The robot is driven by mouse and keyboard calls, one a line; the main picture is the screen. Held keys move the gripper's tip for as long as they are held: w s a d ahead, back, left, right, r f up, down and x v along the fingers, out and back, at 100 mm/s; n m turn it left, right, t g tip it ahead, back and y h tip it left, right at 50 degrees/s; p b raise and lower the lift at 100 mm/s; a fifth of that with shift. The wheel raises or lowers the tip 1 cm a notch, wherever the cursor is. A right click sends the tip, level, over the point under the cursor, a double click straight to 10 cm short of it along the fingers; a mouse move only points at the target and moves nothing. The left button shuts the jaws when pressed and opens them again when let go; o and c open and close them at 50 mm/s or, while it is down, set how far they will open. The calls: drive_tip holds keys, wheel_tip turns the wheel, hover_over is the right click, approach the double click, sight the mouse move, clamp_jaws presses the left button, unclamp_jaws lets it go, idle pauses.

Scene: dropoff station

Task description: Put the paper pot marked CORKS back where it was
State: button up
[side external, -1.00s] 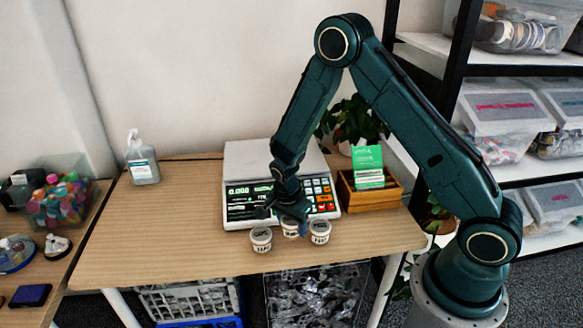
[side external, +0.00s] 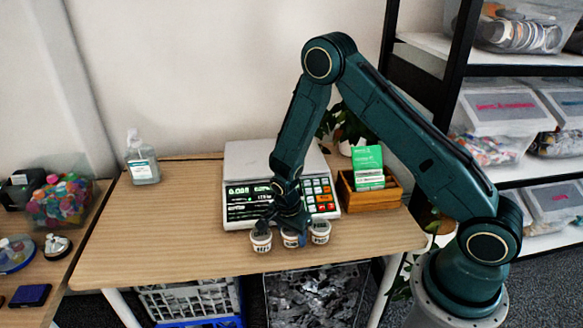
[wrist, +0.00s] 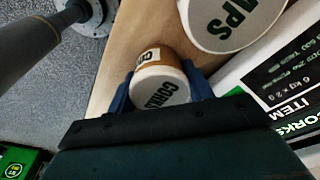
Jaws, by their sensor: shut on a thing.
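The CORKS paper pot (wrist: 160,92) has a white lid with dark lettering and a brown side with a white label. My gripper (wrist: 168,90) is shut on it, with a blue finger on each side in the wrist view. In the side view the held pot (side external: 291,240) is the middle one of three, under my gripper (side external: 290,226), near the table's front edge. Whether its base touches the table cannot be told. A second pot (side external: 261,241) is at its left and a third (side external: 320,233) at its right. The wrist view shows a neighbouring pot (wrist: 228,18), its lid lettering partly cut off, ending "MPS".
A weighing scale (side external: 240,212) with a lit display stands right behind the pots. A wooden box (side external: 372,196) with a green card is at its right. A pump bottle (side external: 142,165) stands at the back left. The table's left side (side external: 150,220) is clear.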

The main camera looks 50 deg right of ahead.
sight(288, 233)
drive_tip(key=o, duration=1)
drive_tip(key=shift+o, duration=0.2)
drive_tip(key=shift+r, duration=0.15)
drive_tip(key=r, duration=0.3)
drive_tip(key=a+r, duration=0.1)
drive_tip(key=r, duration=0.7)
drive_tip(key=shift+a+r, duration=0.2)
drive_tip(key=shift+a, duration=0.15)
drive_tip(key=shift+r, duration=0.25)
